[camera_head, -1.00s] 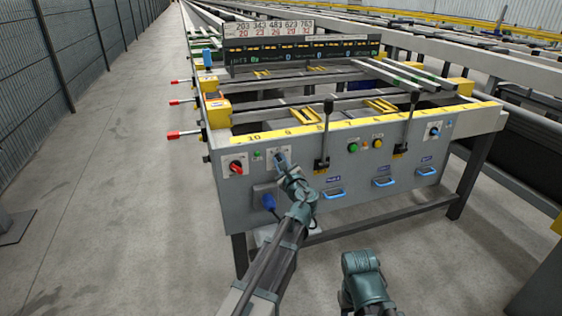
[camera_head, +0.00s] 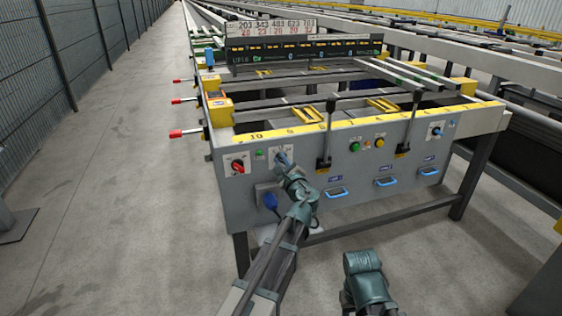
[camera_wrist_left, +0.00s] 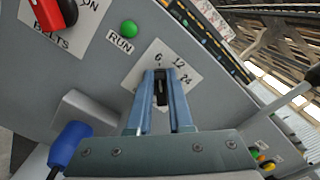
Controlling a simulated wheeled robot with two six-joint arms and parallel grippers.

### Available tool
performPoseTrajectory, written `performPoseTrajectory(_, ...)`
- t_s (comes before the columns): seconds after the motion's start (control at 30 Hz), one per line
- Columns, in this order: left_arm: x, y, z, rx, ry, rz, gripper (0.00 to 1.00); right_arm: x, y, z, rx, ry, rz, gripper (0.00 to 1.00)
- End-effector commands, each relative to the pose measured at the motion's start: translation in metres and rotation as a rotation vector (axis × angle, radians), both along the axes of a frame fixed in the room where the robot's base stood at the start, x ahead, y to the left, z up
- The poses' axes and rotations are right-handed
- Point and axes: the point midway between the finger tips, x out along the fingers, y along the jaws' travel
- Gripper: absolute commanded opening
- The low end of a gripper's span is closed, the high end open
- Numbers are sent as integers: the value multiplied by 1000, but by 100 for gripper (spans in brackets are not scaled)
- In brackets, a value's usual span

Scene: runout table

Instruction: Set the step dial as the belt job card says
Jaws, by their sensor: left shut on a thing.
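The step dial (camera_wrist_left: 161,92) is a small black knob on a white plate (camera_wrist_left: 184,72) marked 6, 12 and 24. My left gripper (camera_wrist_left: 162,78) is shut on the knob, one blue finger on each side. The fingers cover part of the plate, and I cannot tell which number the knob points to. In the head view, my left gripper (camera_head: 283,160) reaches the front panel (camera_head: 300,170) at the dial, which is hidden behind it. I cannot pick out the belt job card. My right arm shows at the bottom, but its gripper is out of view.
A red BELTS switch (camera_head: 238,166) and a green RUN lamp (camera_wrist_left: 128,29) sit left of the dial. A blue plug (camera_head: 270,201) is below. Two black levers (camera_head: 324,162) and blue handles (camera_head: 335,193) are to the right. A white number board (camera_head: 270,27) stands above the table.

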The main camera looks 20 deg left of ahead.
Motion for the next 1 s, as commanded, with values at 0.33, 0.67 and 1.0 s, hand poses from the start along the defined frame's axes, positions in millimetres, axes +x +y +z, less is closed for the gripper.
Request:
performPoseTrajectory(0.33, 0, 0, 0, 0, 0, 0, 49, 0, 0, 0, 0, 0, 0, 50)
performPoseTrajectory(0.67, -21, -13, 0, 0, 1, -2, 49, 0, 0, 0, 0, 0, 0, 50)
performPoseTrajectory(1.0, -82, -54, 0, 1, 1, -3, 49, 0, 0, 0, 0, 0, 0, 50)
